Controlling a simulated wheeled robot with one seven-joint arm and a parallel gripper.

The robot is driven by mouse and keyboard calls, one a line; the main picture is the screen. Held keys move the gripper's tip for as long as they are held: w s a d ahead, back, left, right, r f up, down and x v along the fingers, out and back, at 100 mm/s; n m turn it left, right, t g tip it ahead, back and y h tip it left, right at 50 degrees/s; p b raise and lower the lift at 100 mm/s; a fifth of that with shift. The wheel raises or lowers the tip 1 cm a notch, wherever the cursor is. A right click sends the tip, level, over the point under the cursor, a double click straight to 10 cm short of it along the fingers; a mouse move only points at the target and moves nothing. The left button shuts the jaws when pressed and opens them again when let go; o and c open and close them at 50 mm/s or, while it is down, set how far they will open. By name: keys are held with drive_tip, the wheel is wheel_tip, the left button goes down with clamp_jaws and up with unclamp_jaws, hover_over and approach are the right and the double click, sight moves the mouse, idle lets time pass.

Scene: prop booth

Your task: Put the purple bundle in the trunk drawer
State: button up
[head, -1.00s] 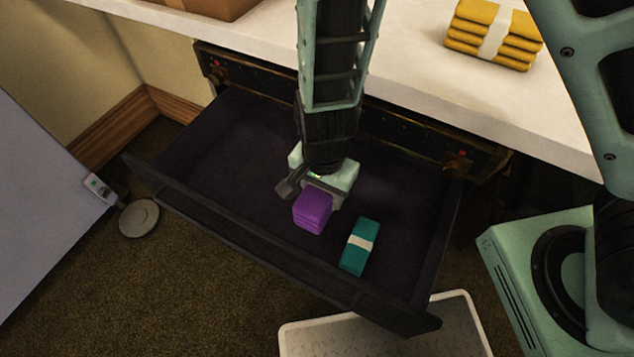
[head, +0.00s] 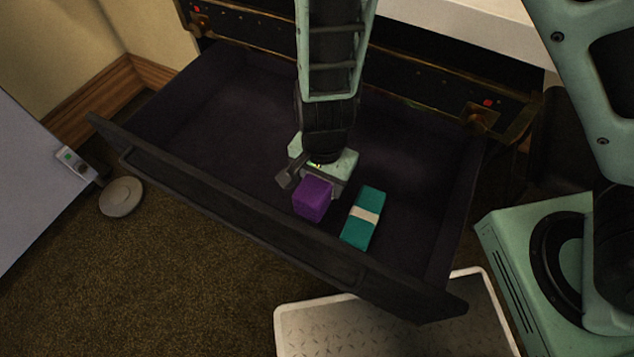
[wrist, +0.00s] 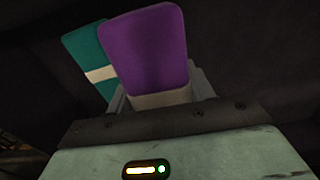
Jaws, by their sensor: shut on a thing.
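The purple bundle (head: 313,199) is held in my gripper (head: 317,186), which is shut on it. In the wrist view the purple bundle (wrist: 146,48) sticks out past the jaws, with a pale band at its near end. The trunk drawer (head: 215,105) is pulled open and has a dark lining. My gripper and the bundle are over the inside of the drawer, near its front panel. I cannot tell whether the bundle touches the drawer floor. The fingertips are mostly hidden behind the bundle.
A teal bundle with a white band (head: 363,217) lies in the drawer just right of the purple one; it also shows in the wrist view (wrist: 90,58). The drawer's left side is empty. A white tray (head: 300,322) lies on the carpet in front. A grey disc (head: 121,197) is at left.

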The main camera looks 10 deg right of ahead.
wheel_tip(320, 180, down, 8)
drive_tip(key=b, duration=0.5)
drive_tip(key=shift+f, duration=0.2)
drive_tip(key=shift+r, duration=0.1)
drive_tip(key=o, duration=1.2)
